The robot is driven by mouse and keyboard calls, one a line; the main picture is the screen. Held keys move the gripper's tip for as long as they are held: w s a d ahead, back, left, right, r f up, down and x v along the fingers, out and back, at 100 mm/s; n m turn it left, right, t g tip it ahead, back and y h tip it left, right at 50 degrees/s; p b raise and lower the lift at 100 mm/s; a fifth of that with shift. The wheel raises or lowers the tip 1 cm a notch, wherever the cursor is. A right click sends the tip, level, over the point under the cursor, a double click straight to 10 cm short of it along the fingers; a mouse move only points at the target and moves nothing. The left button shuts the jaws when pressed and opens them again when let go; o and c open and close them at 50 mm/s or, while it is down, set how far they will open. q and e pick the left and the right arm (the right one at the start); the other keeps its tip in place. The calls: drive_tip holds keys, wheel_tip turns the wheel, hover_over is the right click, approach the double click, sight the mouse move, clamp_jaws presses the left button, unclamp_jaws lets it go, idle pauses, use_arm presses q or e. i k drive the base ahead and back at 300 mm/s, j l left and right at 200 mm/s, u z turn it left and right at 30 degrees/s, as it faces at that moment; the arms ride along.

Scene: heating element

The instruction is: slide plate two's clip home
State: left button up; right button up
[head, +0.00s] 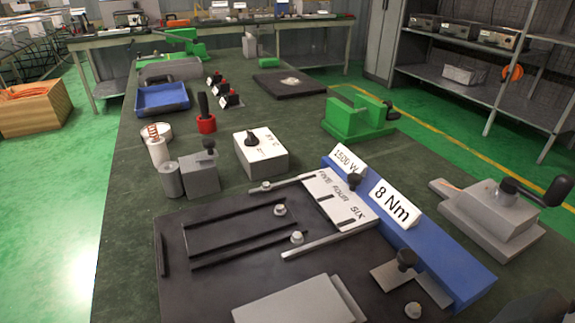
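A dark base plate (205,278) lies on the bench at the front and carries slim dark bars, pale metal strips and a light grey block (300,303). A white plate marked FIVE FOUR SIX (338,198) lies at its back right, with a black knob (354,181) at its edge. A grey metal piece with a black knob (407,261) sits at the right by the blue rail (455,262). No plate is visibly marked two, so I cannot tell which part is its clip. Neither gripper can be made out.
A white box with a black dial (261,155), a grey block with a knob (201,173) and a green fixture (357,117) stand behind. A grey cranked device (490,217) stands at right. A dark shape (543,307) fills the lower right corner. The bench's left strip is clear.

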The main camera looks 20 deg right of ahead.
sight(391, 275)
drive_tip(key=z, duration=1.2)
